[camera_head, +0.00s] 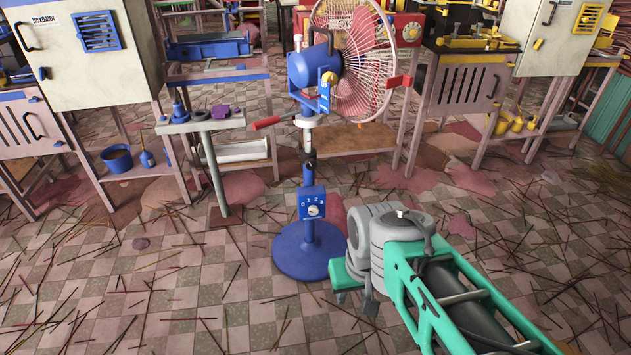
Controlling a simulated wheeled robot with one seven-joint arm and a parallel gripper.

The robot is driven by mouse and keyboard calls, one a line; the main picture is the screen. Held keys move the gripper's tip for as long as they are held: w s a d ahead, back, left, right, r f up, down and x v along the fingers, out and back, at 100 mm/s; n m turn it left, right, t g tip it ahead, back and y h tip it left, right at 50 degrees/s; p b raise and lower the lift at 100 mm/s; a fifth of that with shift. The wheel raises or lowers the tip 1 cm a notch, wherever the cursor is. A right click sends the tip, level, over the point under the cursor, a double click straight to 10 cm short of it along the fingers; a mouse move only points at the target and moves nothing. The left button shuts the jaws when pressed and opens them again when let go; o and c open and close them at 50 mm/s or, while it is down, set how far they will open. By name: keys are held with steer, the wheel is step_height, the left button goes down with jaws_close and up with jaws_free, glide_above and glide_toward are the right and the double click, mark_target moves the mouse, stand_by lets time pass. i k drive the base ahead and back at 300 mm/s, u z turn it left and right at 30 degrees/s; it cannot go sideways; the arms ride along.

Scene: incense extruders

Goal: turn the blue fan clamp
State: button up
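The blue fan stands in the middle of the head view, with a blue motor housing (314,66) and a pinkish-red round cage (358,60). A blue bracket (316,102) with a yellow knob (329,77) sits under the housing. Which of these parts is the clamp is hard to tell. A round blue base (309,250) and a blue dial box (313,204) are below. My gripper (345,275) is low, right of the base and well below the bracket. Its fingers are mostly hidden and its opening is unclear.
A red handle (265,123) sticks out left of the pole. A small grey stand (200,121) with blue and purple parts is further left. Cabinets (100,60) and shelves stand behind. Thin sticks litter the checkered floor (190,300), with free room in front of the fan.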

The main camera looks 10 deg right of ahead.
mark_target(310, 164)
steer(key=u, duration=1.95)
steer(key=i, duration=0.9)
steer(key=z, duration=1.45)
